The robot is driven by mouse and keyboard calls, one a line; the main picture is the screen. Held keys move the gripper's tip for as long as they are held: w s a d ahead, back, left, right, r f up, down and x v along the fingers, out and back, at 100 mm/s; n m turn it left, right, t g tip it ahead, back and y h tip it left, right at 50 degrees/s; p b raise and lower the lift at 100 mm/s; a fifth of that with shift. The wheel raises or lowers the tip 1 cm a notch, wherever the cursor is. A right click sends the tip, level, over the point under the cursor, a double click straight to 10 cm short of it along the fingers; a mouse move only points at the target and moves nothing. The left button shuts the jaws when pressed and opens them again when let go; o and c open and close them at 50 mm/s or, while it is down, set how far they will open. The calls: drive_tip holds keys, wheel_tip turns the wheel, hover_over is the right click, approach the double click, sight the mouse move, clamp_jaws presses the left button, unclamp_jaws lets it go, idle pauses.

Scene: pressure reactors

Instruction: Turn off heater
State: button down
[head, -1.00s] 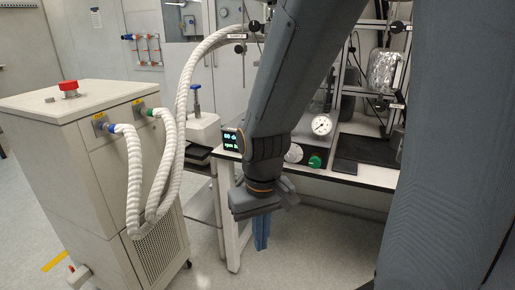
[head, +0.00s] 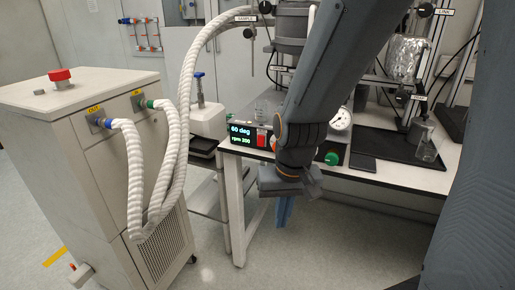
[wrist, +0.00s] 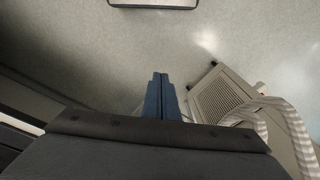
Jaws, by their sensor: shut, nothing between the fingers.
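The heater unit's front panel stands on the white bench in the head view. Its dark display (head: 241,134) reads 60 deg and rpm 200. A red switch (head: 261,138) sits just right of the display. A green knob (head: 332,159) is further right on the panel. My gripper (head: 284,212) points down in front of the bench edge, below and right of the display, apart from the panel. Its blue fingers are shut and empty, and they also show in the wrist view (wrist: 160,97). My arm hides the middle of the panel.
A white cabinet (head: 85,190) with a red button (head: 60,75) stands at the left. Its thick white hoses (head: 180,130) rise towards the reactor. The floor before the bench is clear.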

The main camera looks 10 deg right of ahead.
sight(260, 144)
drive_tip(key=w+a+f+m+t+b, duration=0.1)
drive_tip(key=w+a+m+t, duration=0.3)
drive_tip(key=w, duration=0.4)
drive_tip(key=w+a+f+m+t, duration=0.15)
drive_tip(key=w+a+m, duration=0.3)
drive_tip(key=w, duration=0.45)
drive_tip(key=w+d+r+m+t+h+b, duration=0.1)
drive_tip(key=w+r+m+t+h, duration=0.3)
drive_tip(key=m+h, duration=0.6)
drive_tip(key=d+r+m+t, duration=0.1)
drive_tip(key=m+t, duration=0.1)
drive_tip(key=m, duration=0.3)
drive_tip(key=shift+b, duration=0.4)
drive_tip(key=shift+d+m, duration=0.2)
drive_tip(key=shift+m, duration=0.05)
drive_tip(key=p+x, duration=0.2)
drive_tip(key=x, duration=1.2)
drive_tip(key=shift+a, duration=0.1)
